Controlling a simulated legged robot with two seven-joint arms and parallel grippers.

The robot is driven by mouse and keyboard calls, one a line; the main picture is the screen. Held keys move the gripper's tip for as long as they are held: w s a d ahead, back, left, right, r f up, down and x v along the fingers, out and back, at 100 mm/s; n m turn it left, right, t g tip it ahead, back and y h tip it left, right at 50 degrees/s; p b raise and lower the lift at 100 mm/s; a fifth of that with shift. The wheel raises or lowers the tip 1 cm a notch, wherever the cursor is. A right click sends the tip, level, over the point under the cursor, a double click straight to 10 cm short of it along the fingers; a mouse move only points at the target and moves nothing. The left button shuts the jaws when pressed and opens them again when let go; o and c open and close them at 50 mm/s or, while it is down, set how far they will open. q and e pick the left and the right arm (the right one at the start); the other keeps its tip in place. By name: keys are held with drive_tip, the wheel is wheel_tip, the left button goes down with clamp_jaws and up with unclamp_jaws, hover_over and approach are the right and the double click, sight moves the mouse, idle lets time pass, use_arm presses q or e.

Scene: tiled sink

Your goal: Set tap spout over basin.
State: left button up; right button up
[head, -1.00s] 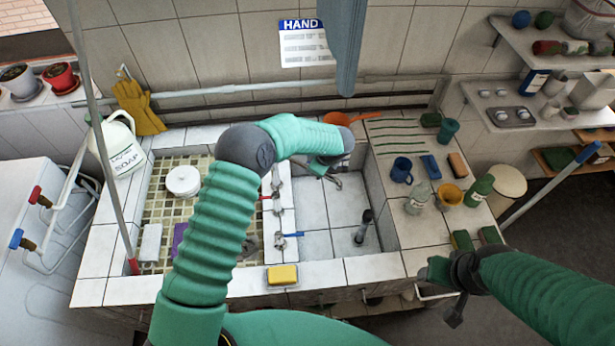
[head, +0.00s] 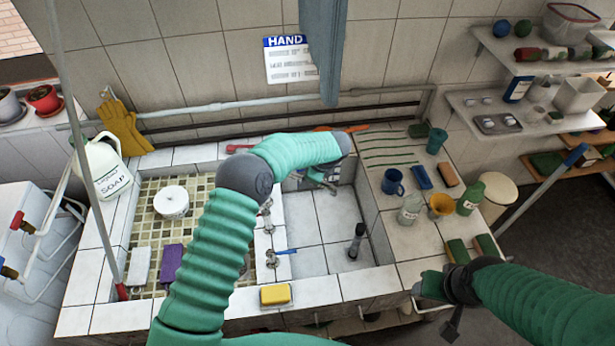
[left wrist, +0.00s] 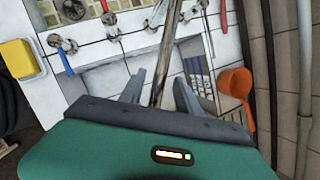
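The metal tap spout (left wrist: 165,58) runs from the top of the left wrist view down between my left gripper's two fingers (left wrist: 160,92). The fingers are apart, with gaps beside the spout; whether they touch it is unclear. In the head view my left gripper (head: 322,179) is low at the back of the right basin (head: 316,222), and the arm hides part of the spout. Taps stand on the tiled divider, one with a blue lever (head: 285,251). My right gripper (head: 436,287) is by the counter's front right edge, apart from the tap; its fingers are unclear.
A yellow sponge (head: 275,294) lies on the front ledge. A dark upright piece (head: 356,241) stands in the right basin. Cups, bottles and sponges crowd the right counter. A pipe (head: 220,106) runs along the back wall.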

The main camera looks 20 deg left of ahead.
use_arm(q)
drive_tip(key=b+v, duration=0.4)
drive_tip(key=v, duration=1.2)
drive_tip(key=shift+d+r+b, duration=0.25)
drive_tip(key=shift+r+b, duration=0.05)
drive_tip(key=shift+b, duration=0.1)
drive_tip(key=shift+s, duration=0.1)
